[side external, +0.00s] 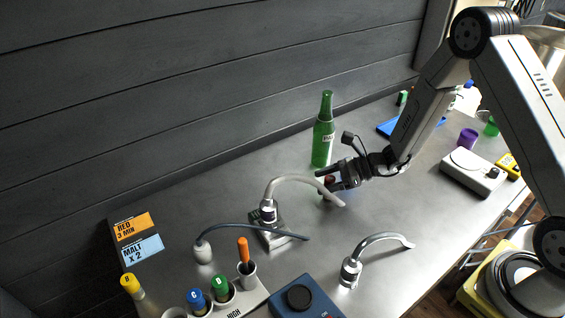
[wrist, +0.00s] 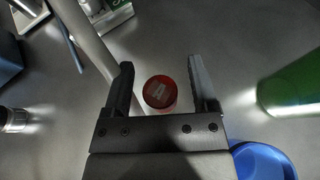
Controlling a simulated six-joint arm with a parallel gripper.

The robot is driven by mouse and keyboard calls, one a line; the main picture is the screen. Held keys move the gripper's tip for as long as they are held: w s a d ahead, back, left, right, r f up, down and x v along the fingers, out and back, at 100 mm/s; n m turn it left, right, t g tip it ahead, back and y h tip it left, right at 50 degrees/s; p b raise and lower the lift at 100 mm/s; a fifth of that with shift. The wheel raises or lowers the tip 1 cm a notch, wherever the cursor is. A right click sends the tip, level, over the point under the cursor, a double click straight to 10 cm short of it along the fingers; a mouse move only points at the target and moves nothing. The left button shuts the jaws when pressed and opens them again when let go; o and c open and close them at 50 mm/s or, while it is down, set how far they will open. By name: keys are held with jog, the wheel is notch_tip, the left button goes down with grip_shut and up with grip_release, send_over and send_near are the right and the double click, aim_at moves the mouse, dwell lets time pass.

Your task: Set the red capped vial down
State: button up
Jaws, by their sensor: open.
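The red capped vial (wrist: 160,93) stands between the two fingers of my gripper (wrist: 163,85) in the wrist view, seen from above with its red cap up. A gap shows between the vial and each finger, so my gripper is open around it. In the side external view my gripper (side external: 334,181) is low over the grey table, beside the green bottle. The vial is mostly hidden there behind the fingers and the curved spout, so its contact with the table is hard to see.
The green bottle (side external: 322,138) stands close behind my gripper; it also shows in the wrist view (wrist: 294,88). A pale curved spout (side external: 292,179) passes just in front. Another metal spout (side external: 352,270) stands nearer. A white device (side external: 471,172) sits right. Coloured vials (side external: 197,299) stand front left.

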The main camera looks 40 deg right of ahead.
jog(key=v, duration=1.1)
jog(key=shift+s+d, duration=0.15)
jog(key=shift+d, duration=0.05)
jog(key=s+a+r+n+g+h, duration=0.2)
jog(key=s+n+h, duration=0.3)
jog(key=n, duration=0.7)
jog(key=s+a+r+n+g+h, duration=0.2)
jog(key=s+n+h, duration=0.3)
jog(key=n, duration=0.7)
jog(key=shift+s+a+r+n+g+h, duration=0.25)
jog(key=shift+a+r+n+g+h, duration=0.2)
jog(key=shift+a+h, duration=0.25)
